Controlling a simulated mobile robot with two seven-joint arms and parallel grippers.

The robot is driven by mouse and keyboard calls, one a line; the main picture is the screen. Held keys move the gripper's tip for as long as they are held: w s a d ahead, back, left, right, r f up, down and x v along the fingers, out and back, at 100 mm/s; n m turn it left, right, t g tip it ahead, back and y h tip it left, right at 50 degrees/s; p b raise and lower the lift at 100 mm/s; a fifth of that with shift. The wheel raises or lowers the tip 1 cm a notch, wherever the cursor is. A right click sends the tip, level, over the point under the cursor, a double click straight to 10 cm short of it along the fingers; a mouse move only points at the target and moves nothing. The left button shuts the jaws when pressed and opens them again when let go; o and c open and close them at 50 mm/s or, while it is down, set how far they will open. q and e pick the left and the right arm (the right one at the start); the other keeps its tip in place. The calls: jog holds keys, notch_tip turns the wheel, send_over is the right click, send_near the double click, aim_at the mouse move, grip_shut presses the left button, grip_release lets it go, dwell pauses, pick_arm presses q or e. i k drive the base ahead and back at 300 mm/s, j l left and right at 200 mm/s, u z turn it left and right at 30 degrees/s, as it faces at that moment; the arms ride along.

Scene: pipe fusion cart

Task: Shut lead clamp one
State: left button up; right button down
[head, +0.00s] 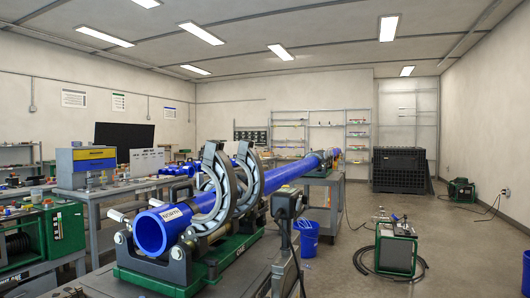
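A long blue pipe (153,234) lies in the green-based fusion cart (143,284), its open end facing me at the front left. Two large grey ring clamps stand around the pipe near this end: a nearer one (226,184) and a farther one (252,160). Their curved upper halves stand raised above the pipe, so both look open. I cannot tell from any label which is lead clamp one. Silver handle-like cylinders (117,216) stick out at the cart's left side. Neither of my grippers shows in the head view.
A dark grey boxy unit (286,205) on a post stands just right of the clamps. A blue bucket (307,238) and a green-framed machine with a coiled hose (396,250) are on the floor to the right. Benches with tools line the left. The right floor is largely clear.

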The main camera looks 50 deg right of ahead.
aim_at(253, 167)
jog(key=l, duration=0.6)
jog(key=k+l, duration=0.15)
jog(key=l, duration=1.05)
jog(key=k, duration=0.05)
